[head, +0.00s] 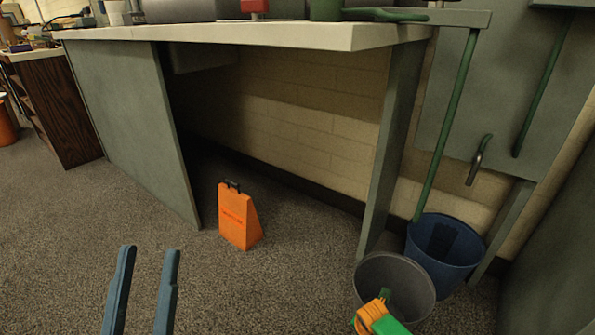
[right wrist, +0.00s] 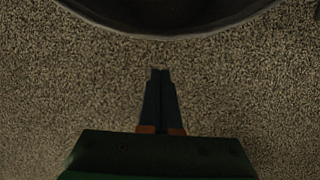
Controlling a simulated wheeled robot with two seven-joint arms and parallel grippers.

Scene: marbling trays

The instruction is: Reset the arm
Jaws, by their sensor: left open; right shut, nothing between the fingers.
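My left gripper (head: 150,250) stands over the carpet at the lower left in the head view. Its two blue fingers are apart and nothing is between them. My right gripper (right wrist: 161,70) shows in the right wrist view, its dark fingers together and empty over the speckled floor. A dark curved rim (right wrist: 170,36) crosses the top of that view, beyond the fingertips and apart from them.
A grey bucket (head: 364,280) and a blue bucket (head: 462,264) stand at the right. A wooden cabinet (head: 58,105) is far left.

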